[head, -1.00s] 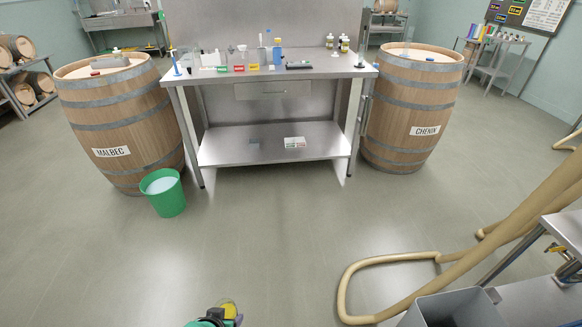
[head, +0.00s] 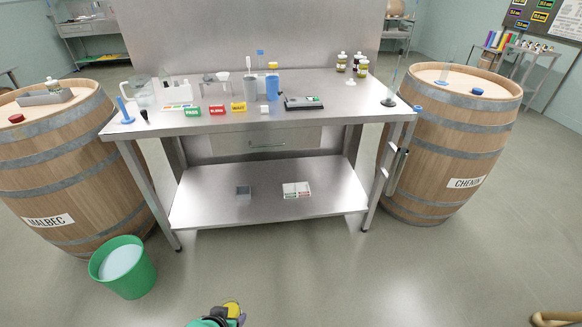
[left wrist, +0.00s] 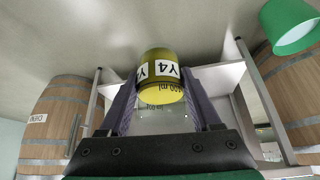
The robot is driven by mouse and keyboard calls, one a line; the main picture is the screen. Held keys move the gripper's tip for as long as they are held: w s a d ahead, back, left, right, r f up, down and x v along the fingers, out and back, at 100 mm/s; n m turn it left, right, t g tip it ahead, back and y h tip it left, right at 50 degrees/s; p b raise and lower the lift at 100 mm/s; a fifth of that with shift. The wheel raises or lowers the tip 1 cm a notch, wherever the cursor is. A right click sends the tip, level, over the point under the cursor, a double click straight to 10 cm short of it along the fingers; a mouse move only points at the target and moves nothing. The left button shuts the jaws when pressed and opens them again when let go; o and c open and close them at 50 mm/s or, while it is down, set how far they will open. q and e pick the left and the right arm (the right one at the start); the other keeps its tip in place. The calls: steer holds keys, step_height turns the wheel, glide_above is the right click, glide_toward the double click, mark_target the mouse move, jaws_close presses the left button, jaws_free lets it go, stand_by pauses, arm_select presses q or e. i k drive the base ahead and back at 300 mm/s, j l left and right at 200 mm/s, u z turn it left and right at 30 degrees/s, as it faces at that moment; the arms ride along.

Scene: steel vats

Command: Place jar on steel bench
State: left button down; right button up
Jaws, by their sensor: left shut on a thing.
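The jar (left wrist: 160,66) has a yellow end and a white label reading "Y4". In the left wrist view it sits between the two fingers of my left gripper (left wrist: 160,92), which is shut on it. In the head view the jar (head: 231,309) and my left gripper (head: 222,316) show at the bottom edge, low in front of the steel bench. The steel bench (head: 345,112) stands ahead with a flat top and a lower shelf. The jar is apart from the bench. My right gripper is not in view.
The bench top holds a blue cup (head: 272,87), coloured cards, a scale (head: 303,102) and several small jars (head: 341,63) at the back right. Barrels stand left (head: 75,155) and right (head: 440,150). A green bucket (head: 128,280) stands at front left. The front strip of the top is mostly clear.

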mark_target(340, 104)
steer(key=i+l+z, duration=0.55)
steer(key=i, duration=0.25)
steer(key=i+l+z, duration=0.15)
steer(key=i+z, duration=0.15)
steer(key=i, duration=0.15)
